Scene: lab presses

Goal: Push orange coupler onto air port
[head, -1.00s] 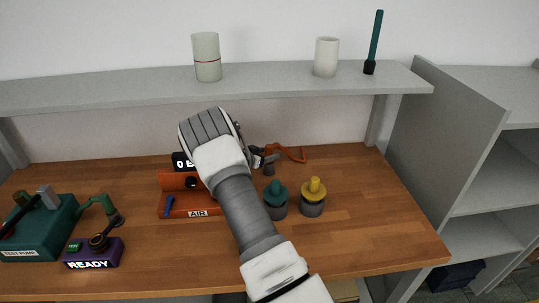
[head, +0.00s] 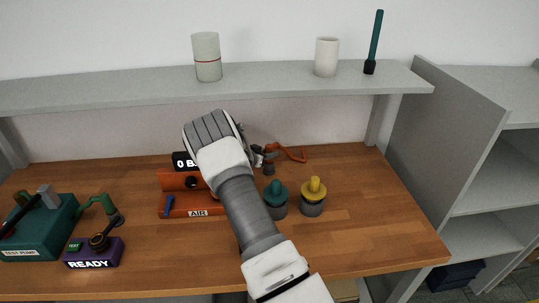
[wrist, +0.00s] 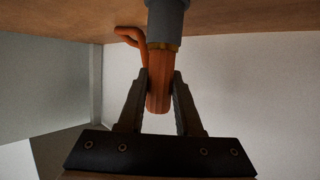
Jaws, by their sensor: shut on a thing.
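The orange coupler (wrist: 158,82) is between the two fingers of my gripper (wrist: 160,85) in the wrist view. Its far end meets a brass ring and a grey cylinder (wrist: 166,18); I cannot tell whether that cylinder is part of the coupler. In the head view my gripper (head: 257,157) is shut, above the desk and right of the orange air unit (head: 172,182). That unit has an AIR label and a display reading 0 at its start. My arm hides the unit's right side. I cannot clearly make out the air port.
An orange hose (head: 292,154) shows behind my gripper. A teal-topped part (head: 276,196) and a yellow-topped part (head: 313,194) stand right of my arm. The teal test pump (head: 38,238) and a purple READY box (head: 94,254) are at left. The desk's right side is clear.

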